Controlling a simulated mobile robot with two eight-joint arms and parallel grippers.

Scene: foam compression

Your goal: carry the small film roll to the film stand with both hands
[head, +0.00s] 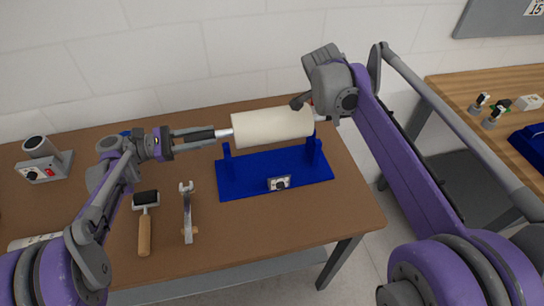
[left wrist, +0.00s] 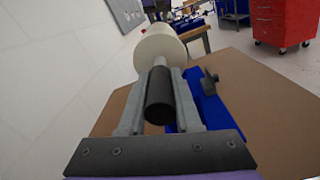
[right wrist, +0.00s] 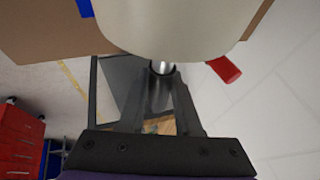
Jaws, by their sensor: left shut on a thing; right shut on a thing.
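The small film roll (head: 272,127), a cream cylinder with a rod at its ends, is held roughly level between my grippers. My left gripper (head: 212,135) is shut on the black handle (left wrist: 158,98) at its left end. My right gripper (head: 308,102) is shut on the rod (right wrist: 161,68) at its right end. The blue film stand (head: 270,172) has two uprights and lies on the table below the roll. The roll shows over the stand's far side, near the upright tops. I cannot tell whether rod and uprights touch.
On the brown table (head: 300,225) lie a black roller with a wooden handle (head: 145,222) and a grey tool (head: 188,212). A grey device with a red button (head: 45,162) stands at the far left. A second wooden table (head: 480,78) is at the right.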

